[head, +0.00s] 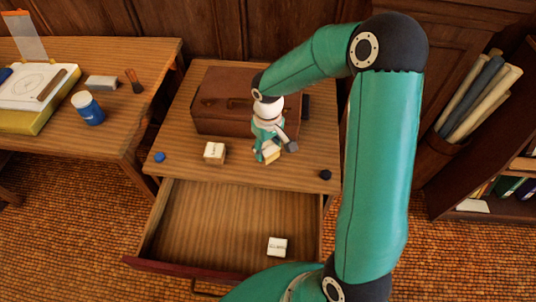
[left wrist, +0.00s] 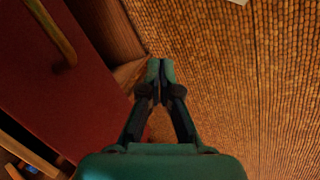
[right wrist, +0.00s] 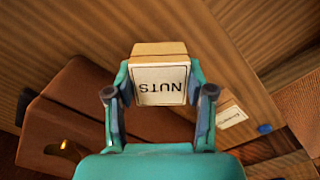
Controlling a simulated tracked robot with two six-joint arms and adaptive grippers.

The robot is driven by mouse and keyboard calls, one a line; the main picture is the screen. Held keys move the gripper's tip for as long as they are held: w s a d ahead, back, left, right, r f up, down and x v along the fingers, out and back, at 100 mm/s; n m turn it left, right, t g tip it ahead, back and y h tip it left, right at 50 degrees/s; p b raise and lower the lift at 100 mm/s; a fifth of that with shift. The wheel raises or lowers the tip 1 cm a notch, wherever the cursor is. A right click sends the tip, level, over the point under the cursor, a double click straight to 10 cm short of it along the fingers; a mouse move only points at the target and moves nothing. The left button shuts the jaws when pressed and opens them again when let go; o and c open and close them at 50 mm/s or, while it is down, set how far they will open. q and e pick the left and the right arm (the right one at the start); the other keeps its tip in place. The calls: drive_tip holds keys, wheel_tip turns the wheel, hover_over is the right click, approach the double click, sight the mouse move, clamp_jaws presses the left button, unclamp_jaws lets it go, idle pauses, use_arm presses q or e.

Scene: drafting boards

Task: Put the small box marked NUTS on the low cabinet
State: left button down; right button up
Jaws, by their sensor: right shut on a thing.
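The small box marked NUTS (right wrist: 162,82) is pale with a tan side, and its label reads upside down in the right wrist view. My right gripper (right wrist: 160,90) is shut on it, one finger on each side. In the head view the box (head: 271,155) is at or just above the top of the low cabinet (head: 185,143), in front of the brown case; I cannot tell if it touches. My left gripper (left wrist: 160,68) is shut and empty, beside the dark red drawer front (left wrist: 60,95) and above the floor.
The brown case (head: 222,103) fills the back of the cabinet top. Another small labelled box (head: 214,152), a blue item (head: 160,157) and a dark item (head: 325,174) sit near the front edge. The open drawer (head: 195,225) holds a white labelled box (head: 277,246).

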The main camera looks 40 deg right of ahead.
sight(268, 155)
drive_tip(key=shift+f, duration=1.8)
drive_tip(key=shift+f, duration=0.1)
drive_tip(key=o, duration=1.2)
wheel_tip(268, 155, up, 11)
drive_tip(key=shift+r, duration=0.6)
